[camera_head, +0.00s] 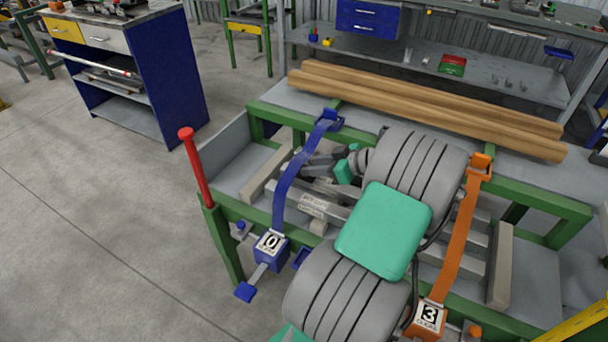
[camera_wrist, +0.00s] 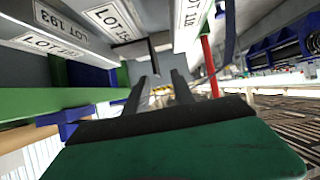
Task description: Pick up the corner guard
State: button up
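My gripper (camera_wrist: 162,84) shows in the wrist view as two dark fingers standing apart, with a small yellowish patch seen through the gap. Nothing is clearly held between them. In the head view my gripper (camera_head: 315,168) is partly hidden by my arm, low over the grey bars (camera_head: 312,206) on the runout table, right of the blue strap (camera_head: 291,178). Grey bars with LOT labels (camera_wrist: 115,22) fill the top left of the wrist view. I cannot pick out the corner guard with certainty in either view; dark shapes near the fingers are too unclear to name.
The blue strap runs to a ratchet marked 0 (camera_head: 270,243); an orange strap (camera_head: 461,235) runs to one marked 3 (camera_head: 428,315). A red-topped post (camera_head: 194,165) stands at the table's left corner. Long wooden beams (camera_head: 430,108) lie at the back.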

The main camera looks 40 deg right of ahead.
jog(key=x, duration=0.4)
jog(key=shift+w+d+f, duration=0.1)
jog(key=shift+w, duration=0.2)
jog(key=shift+c, duration=0.2)
grip_shut()
